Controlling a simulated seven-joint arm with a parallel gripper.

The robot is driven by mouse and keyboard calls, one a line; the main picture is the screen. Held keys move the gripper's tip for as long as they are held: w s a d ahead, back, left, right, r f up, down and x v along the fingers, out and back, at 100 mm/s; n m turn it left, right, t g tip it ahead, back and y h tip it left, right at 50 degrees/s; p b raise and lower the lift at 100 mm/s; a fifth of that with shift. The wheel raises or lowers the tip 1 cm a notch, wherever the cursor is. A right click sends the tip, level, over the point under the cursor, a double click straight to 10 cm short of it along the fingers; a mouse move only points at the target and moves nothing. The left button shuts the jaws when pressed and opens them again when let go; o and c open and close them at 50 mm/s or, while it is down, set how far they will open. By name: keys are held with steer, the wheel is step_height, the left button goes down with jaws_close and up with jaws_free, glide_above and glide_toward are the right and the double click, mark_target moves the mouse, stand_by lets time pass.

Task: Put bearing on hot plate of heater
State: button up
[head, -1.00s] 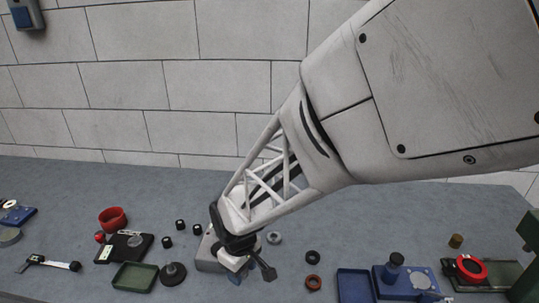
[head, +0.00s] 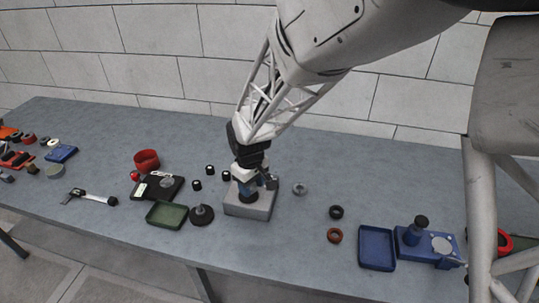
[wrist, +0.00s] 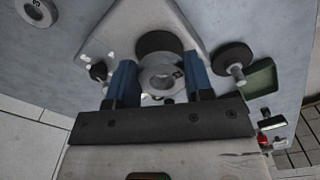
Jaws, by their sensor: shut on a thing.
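My gripper (head: 252,190) points down over a grey box (head: 262,210), which looks like the heater. In the wrist view my gripper's blue fingers (wrist: 160,84) are shut on a metal ring, the bearing (wrist: 151,80). A dark round plate (wrist: 156,42) on top of the box shows just beyond the bearing and is partly covered by it. I cannot tell whether the bearing touches the plate. In the head view the fingers hide the bearing.
A black disc with a stem (head: 201,215) and a green tray (head: 167,215) stand left of the box. A loose grey ring (head: 300,188) lies to its right, then a black ring (head: 336,212), a red-brown ring (head: 335,236) and a blue tray (head: 376,248). Small black caps (head: 226,176) sit behind left.

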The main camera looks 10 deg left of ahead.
steer(key=shift+w+a, duration=0.35)
steer(key=shift+w, duration=0.1)
steer(key=shift+f, duration=1.8)
steer(key=shift+f, duration=0.15)
steer(key=o, duration=1)
steer(key=shift+o, duration=0.2)
step_height(320, 180, up, 12)
